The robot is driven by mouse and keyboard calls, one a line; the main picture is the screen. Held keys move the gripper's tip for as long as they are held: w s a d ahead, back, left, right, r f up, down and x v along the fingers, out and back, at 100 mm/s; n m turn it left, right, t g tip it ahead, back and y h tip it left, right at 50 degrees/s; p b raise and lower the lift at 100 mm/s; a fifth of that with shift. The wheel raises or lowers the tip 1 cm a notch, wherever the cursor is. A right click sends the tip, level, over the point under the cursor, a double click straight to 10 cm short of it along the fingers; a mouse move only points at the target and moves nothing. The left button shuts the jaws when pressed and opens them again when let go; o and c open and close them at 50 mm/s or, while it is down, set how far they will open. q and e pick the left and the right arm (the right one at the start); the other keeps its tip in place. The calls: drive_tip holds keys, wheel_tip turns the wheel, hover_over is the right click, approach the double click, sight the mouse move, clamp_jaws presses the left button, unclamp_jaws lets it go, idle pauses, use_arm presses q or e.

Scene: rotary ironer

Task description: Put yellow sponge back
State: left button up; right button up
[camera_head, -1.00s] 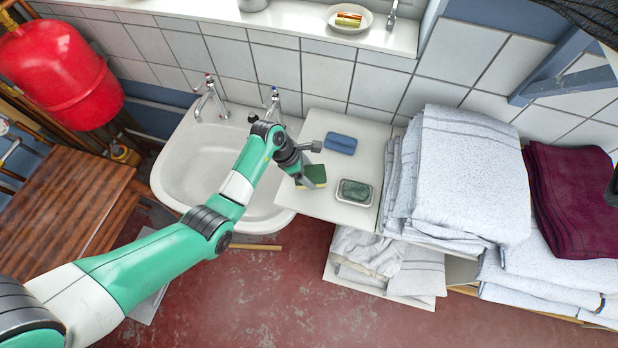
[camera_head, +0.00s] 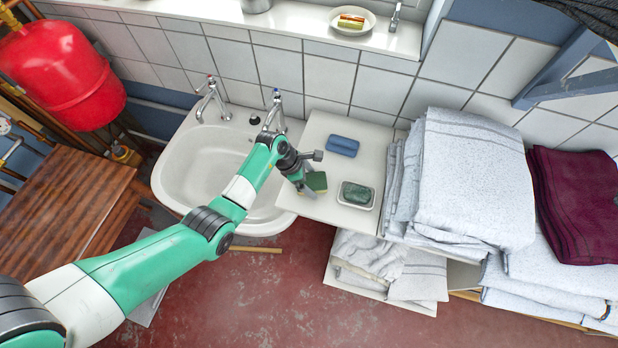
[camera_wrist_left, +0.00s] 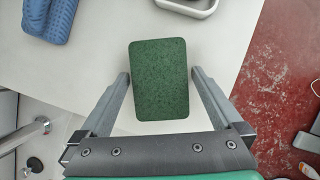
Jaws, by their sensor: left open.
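The yellow sponge (camera_head: 316,181) has a green scouring top and sits on the white counter beside the sink. In the left wrist view, its green top (camera_wrist_left: 160,95) fills the space between my fingers. My left gripper (camera_head: 306,184) is open, with one finger on each side of the sponge; the wrist view shows a small gap on both sides (camera_wrist_left: 160,74). The sponge's underside is mostly hidden. My right gripper is not in view.
A dish with a green soap (camera_head: 356,194) lies right of the sponge, and a blue sponge (camera_head: 342,145) lies behind it. Folded towels (camera_head: 470,180) stack at the right. The sink (camera_head: 205,165) is at the left. A plate (camera_head: 352,20) is on the sill.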

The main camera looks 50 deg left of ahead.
use_arm(q)
drive_tip(key=shift+r, duration=0.4)
drive_tip(key=p+v, duration=0.2)
drive_tip(key=v, duration=0.9)
drive_tip(key=shift+s+a+r+p, duration=0.2)
drive_tip(key=shift+s+p, duration=0.05)
drive_tip(key=shift+p, duration=0.05)
